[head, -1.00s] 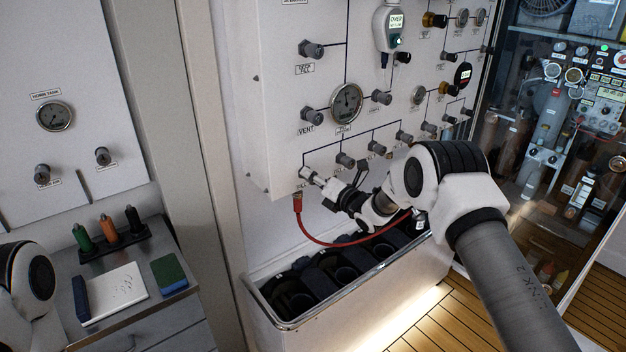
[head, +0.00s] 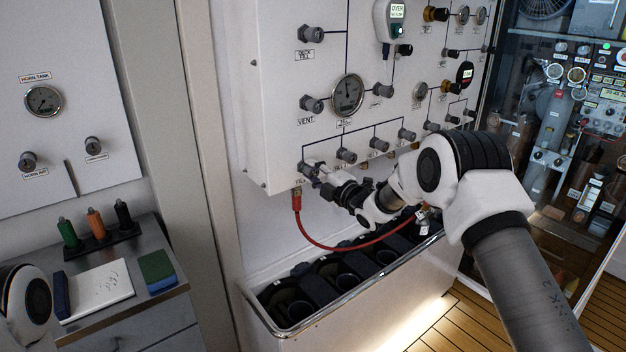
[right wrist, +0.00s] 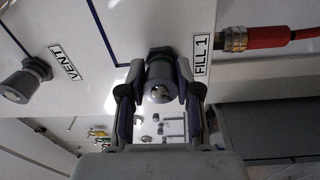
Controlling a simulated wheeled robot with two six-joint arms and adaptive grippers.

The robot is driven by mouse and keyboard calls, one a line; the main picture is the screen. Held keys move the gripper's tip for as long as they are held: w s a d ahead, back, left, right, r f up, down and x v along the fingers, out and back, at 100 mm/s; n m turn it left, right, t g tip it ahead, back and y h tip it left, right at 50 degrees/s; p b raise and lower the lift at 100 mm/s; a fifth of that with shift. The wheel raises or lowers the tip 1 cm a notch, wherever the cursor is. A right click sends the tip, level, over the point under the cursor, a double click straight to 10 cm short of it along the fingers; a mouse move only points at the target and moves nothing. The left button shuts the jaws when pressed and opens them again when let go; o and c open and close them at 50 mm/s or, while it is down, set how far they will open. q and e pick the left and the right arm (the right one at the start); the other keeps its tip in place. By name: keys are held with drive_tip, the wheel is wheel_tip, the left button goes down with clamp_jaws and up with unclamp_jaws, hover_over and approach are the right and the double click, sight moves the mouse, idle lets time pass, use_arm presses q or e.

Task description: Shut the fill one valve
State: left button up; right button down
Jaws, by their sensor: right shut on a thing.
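The fill one valve (right wrist: 160,82) is a dark grey knob with a bright metal centre, beside its FILL 1 label (right wrist: 202,55) in the right wrist view. In the head view it is the leftmost knob (head: 307,167) of the panel's bottom row, largely covered by my gripper. My right gripper (right wrist: 157,90) is shut on this knob, with one finger on each side; in the head view it reaches in from the right (head: 316,172). My left gripper is out of view; only part of my left arm shows at the lower left.
A red hose (head: 330,247) hangs from a fitting just below the valve and loops under my right arm. The vent knob (head: 312,104) is above, and another knob (head: 346,156) is close to the right. A metal-rimmed bin (head: 285,331) stands below the panel.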

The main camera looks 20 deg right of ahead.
drive_tip(key=m, duration=0.1)
drive_tip(key=m+b, duration=0.1)
drive_tip(key=m, duration=0.1)
drive_tip(key=shift+f, duration=0.25)
drive_tip(key=m+b, duration=0.1)
drive_tip(key=m, duration=0.2)
drive_tip(key=shift+m+h, duration=0.3)
drive_tip(key=shift+m, duration=0.1)
drive_tip(key=m, duration=0.4)
drive_tip(key=shift+t+b, duration=0.3)
drive_tip(key=shift+b, duration=0.05)
drive_tip(key=m, duration=0.2)
drive_tip(key=shift+a+m+h, duration=0.1)
drive_tip(key=shift+m+h, duration=0.2)
drive_tip(key=shift+m, duration=0.1)
drive_tip(key=m, duration=0.2)
drive_tip(key=shift+s+m, duration=0.1)
drive_tip(key=shift+m, duration=0.3)
drive_tip(key=m+p, duration=0.1)
drive_tip(key=m, duration=0.3)
drive_tip(key=shift+a+h, duration=0.1)
drive_tip(key=shift+h, duration=0.3)
drive_tip(key=m+p, duration=0.1)
drive_tip(key=m, duration=0.5)
drive_tip(key=shift+m+p, duration=0.3)
drive_tip(key=shift+p, duration=0.1)
